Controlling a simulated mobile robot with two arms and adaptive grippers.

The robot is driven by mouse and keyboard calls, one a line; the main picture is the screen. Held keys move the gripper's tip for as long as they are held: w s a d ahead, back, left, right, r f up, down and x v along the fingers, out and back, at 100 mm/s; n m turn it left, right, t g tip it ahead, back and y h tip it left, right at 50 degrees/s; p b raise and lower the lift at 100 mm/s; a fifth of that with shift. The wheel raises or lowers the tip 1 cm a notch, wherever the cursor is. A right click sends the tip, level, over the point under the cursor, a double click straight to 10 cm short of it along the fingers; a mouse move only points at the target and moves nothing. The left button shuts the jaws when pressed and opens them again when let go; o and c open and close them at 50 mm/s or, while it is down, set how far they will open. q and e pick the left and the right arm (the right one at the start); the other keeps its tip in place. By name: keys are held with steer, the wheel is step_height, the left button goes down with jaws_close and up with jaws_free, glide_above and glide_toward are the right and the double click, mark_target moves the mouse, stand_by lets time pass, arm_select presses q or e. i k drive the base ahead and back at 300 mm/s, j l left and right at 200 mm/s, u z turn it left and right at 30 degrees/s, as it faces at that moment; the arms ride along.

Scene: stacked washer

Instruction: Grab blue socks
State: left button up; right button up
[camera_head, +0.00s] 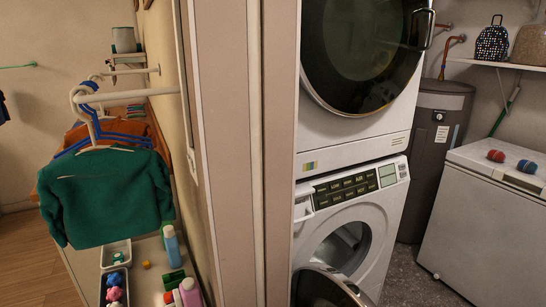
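A small blue rolled bundle (527,166), which looks like the blue socks, lies on top of the white chest appliance (490,218) at the right. A red bundle (496,156) of similar shape lies just left of it, slightly apart. Both show some darker or mixed colour, too small to make out. Neither of my grippers is in view.
Stacked washers stand in the middle; the lower washer (372,215) has its round door (325,290) swung open. A wall edge (225,150) divides off the left room, with hanging clothes (105,190) and bottles. A grey tank (435,140) stands behind the chest.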

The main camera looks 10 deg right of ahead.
mark_target(527, 166)
steer(key=l+u, duration=0.5)
steer(key=l, duration=0.8)
steer(key=l+u, duration=0.1)
steer(key=l, duration=1)
steer(key=l+u, duration=0.15)
steer(key=l, duration=0.9)
steer(key=l+u, duration=0.2)
steer(key=l, duration=1.25)
steer(key=l+z, duration=0.2)
steer(key=z, duration=0.15)
steer(key=l+z, duration=0.2)
steer(key=z, duration=0.15)
steer(key=i+l+z, duration=0.15)
steer(key=z, duration=0.25)
